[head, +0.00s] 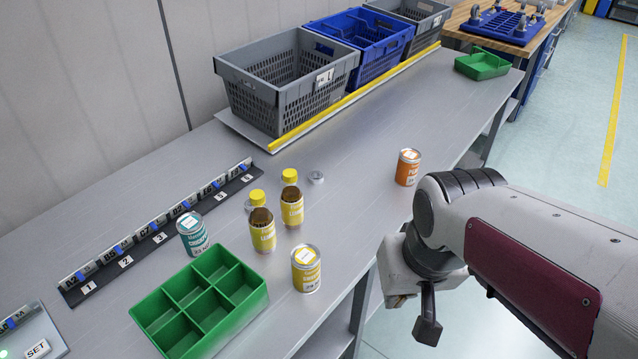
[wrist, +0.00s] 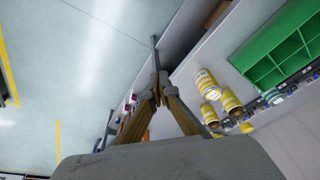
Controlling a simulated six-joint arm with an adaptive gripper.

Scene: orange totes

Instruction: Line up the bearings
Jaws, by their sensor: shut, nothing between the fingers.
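A small grey metal ring (head: 316,177), which looks like a bearing, lies on the grey table behind the bottles. A second grey round piece (head: 249,206) is mostly hidden behind a yellow-capped bottle. A black rack (head: 160,238) with numbered slots runs along the back left, holding grey blocks with labels and blue parts. My gripper (head: 428,325) hangs off the table's front edge, to the right of the cans. In the wrist view my gripper (wrist: 158,92) has its fingertips together with nothing between them.
Two yellow-capped bottles (head: 292,207), a teal can (head: 193,233), a yellow can (head: 306,269) and an orange can (head: 407,167) stand on the table. A green divided tray (head: 262,297) is at the front. Grey (head: 250,86) and blue totes (head: 372,58) stand behind. The table's right middle is clear.

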